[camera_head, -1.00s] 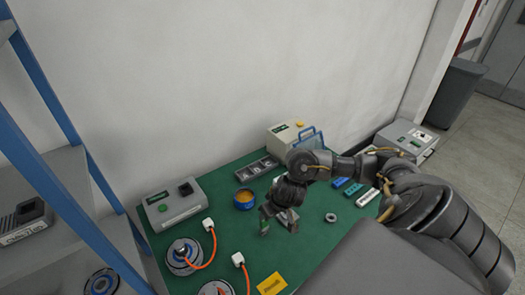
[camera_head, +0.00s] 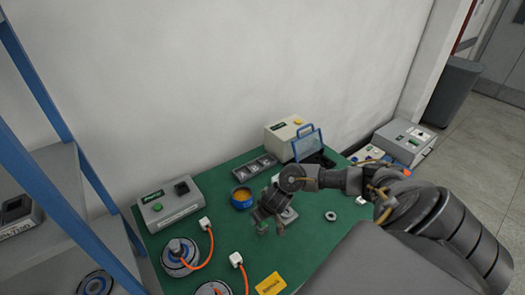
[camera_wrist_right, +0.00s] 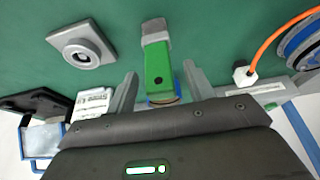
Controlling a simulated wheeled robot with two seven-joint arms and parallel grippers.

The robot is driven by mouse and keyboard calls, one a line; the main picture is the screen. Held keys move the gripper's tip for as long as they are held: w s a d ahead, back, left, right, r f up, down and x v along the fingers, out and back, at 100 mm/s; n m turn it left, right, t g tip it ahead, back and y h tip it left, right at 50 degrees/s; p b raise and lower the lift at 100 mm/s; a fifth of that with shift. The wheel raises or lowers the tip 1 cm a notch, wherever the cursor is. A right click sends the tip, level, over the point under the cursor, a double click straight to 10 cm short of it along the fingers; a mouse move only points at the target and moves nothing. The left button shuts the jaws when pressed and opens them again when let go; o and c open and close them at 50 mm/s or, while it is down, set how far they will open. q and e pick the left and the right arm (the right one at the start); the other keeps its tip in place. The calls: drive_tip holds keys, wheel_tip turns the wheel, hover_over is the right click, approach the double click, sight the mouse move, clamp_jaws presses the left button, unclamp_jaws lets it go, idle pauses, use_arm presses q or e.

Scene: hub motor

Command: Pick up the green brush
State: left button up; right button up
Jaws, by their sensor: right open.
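The green brush (camera_wrist_right: 158,72) shows in the right wrist view, with a green body and a grey block at its far end. It lies between the two spread fingers of my right gripper (camera_wrist_right: 160,80), with a gap on each side. In the head view my right gripper (camera_head: 272,226) points down over the green mat, and I cannot make out the brush there. My left gripper is not in view.
A blue tin (camera_head: 242,201) with orange contents stands left of the gripper. A grey box (camera_head: 168,205) with a green button, round motors (camera_head: 180,258) with orange cables, a yellow card (camera_head: 270,284) and a small ring (camera_head: 331,216) are on the green mat (camera_head: 310,240).

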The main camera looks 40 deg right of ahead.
drive_tip(key=shift+r, duration=0.1)
drive_tip(key=shift+c, duration=1.2)
drive_tip(key=c, duration=0.7)
drive_tip(key=shift+r, duration=0.15)
